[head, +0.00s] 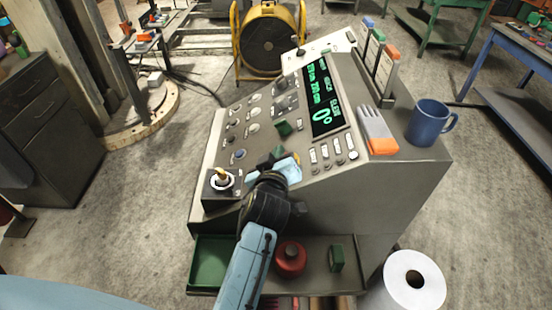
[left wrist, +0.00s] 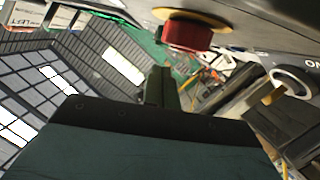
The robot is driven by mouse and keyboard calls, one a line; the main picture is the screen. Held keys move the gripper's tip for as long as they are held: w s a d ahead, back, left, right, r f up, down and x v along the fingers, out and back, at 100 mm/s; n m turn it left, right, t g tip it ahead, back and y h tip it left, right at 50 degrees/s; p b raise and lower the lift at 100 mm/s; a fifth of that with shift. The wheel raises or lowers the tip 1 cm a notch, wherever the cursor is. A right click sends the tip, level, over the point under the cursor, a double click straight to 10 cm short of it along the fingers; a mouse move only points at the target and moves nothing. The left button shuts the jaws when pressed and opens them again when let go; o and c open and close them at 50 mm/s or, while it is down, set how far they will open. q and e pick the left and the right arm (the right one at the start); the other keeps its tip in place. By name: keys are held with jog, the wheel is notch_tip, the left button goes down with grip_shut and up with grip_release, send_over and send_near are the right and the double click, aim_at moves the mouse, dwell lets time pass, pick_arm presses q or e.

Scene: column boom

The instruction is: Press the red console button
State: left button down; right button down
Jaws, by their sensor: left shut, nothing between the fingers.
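The grey console (head: 400,190) stands in the middle of the head view, its sloped panel full of knobs and small buttons. My left gripper (head: 276,156) is over the lower part of the panel, shut and empty. The red button (left wrist: 188,35), with a yellow ring at its base, shows at the top of the left wrist view. My left fingertips (left wrist: 160,84) appear just below and left of it there, with a visible gap. I cannot make out the red button in the head view; the gripper may hide it. My right gripper is not in view.
A blue mug (head: 428,124) and a glove (head: 377,130) sit on the console's right.

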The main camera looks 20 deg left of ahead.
pick_arm(q)
notch_tip(320, 180, up, 7)
jog(key=shift+a+r, duration=0.2)
jog(key=shift+a, duration=0.1)
dwell(0.4)
